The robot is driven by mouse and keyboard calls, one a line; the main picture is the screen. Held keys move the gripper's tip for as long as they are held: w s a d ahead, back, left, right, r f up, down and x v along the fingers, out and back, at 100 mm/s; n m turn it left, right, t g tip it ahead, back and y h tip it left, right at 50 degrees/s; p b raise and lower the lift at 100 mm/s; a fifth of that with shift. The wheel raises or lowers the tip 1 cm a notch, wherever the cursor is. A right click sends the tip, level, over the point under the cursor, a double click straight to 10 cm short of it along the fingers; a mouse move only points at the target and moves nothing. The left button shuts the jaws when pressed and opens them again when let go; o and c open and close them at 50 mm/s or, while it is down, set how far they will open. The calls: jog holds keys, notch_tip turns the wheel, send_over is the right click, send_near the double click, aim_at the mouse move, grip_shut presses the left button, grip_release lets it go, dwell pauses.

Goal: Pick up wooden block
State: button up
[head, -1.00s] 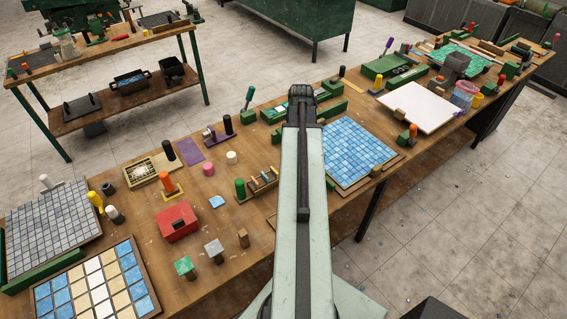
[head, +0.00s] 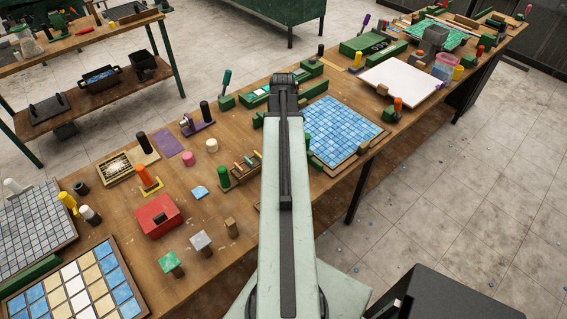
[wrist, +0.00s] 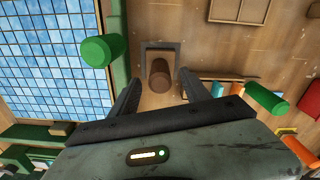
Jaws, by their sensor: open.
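My gripper (wrist: 160,73) is open in the wrist view, its two dark fingers pointing down at the table. In the head view my arm hides this spot and the fingers. Another small brown block (head: 231,228) stands on the near left of the table, left of my arm.
A blue mosaic sheet (head: 345,128) lies right of my arm. A green cylinder (wrist: 96,51) stands close to the left finger; another green cylinder (wrist: 266,98) is to the right. A red box (head: 158,215) stands left.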

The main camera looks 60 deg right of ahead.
notch_tip(320, 180, down, 2)
jog(key=shift+b, duration=0.3)
jog(key=shift+r, duration=0.15)
grip_shut()
notch_tip(320, 180, up, 10)
jog(key=p, duration=1)
jog(key=shift+r+p, duration=0.2)
jog(key=shift+p, duration=0.15)
jog(key=shift+f, duration=0.15)
